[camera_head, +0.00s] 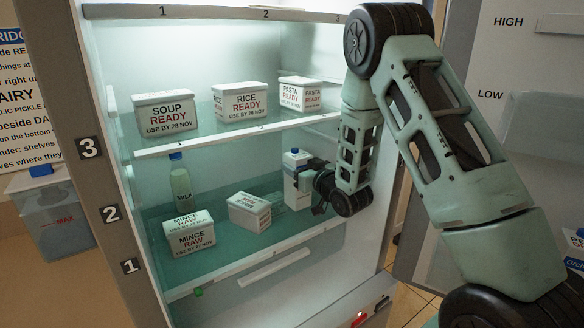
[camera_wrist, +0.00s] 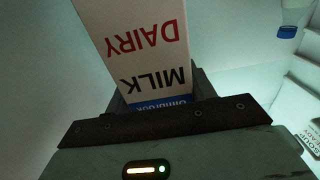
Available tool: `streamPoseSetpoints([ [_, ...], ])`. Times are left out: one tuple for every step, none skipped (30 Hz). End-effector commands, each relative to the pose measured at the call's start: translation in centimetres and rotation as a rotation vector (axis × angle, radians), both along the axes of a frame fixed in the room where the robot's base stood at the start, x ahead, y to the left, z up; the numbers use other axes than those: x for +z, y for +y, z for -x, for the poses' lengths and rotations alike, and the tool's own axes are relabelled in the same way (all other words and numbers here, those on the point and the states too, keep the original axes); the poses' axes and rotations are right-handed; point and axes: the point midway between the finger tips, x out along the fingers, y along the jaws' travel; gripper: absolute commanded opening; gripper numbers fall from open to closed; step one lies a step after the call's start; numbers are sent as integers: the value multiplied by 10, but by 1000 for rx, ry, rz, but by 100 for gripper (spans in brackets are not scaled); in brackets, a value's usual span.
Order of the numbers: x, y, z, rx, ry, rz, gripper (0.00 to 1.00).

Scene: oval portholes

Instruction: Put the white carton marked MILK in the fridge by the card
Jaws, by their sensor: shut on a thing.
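The white carton (camera_head: 298,188) has a blue cap and is upright at the right end of the fridge's lower visible shelf (camera_head: 210,278). I cannot tell whether its base touches the shelf. My gripper (camera_head: 314,184) is shut on it from the right. In the wrist view the carton (camera_wrist: 140,35) reads MILK and DAIRY upside down between the jaws. The open fridge (camera_head: 105,180) has numbers 1, 2 and 3 up its left post and along its top edge. The card (camera_head: 25,90) at the left is cut off; DAIRY and "beside" show.
A bottle marked MILK (camera_head: 181,185) stands at the lower shelf's left back. SOUP (camera_head: 166,115), RICE (camera_head: 240,102) and PASTA (camera_head: 300,94) boxes fill the upper shelf. The lower shelf's front right is clear.

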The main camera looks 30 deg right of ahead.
Motion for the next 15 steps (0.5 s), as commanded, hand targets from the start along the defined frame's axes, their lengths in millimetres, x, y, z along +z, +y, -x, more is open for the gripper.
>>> streamPoseSetpoints([
  [-1,-1,2,-1,-4,1,8],
  [-1,-1,2,-1,-5,1,8],
  [0,-1,2,-1,-5,1,8],
  [0,-1,2,0,-5,1,8],
  [0,-1,2,0,-5,1,8],
  [0,-1,2,0,-5,1,8],
  [0,-1,1,0,-5,1,8],
  [0,-1,1,0,-5,1,8],
  [-1,-1,1,0,-5,1,8],
  [-1,-1,1,0,-5,1,8],
  [-3,-1,1,0,-5,1,8],
  [-4,-1,1,0,-5,1,8],
  [-4,-1,1,0,-5,1,8],
  [-4,-1,2,0,-1,0,63],
  [-4,-1,2,0,-1,0,74],
])
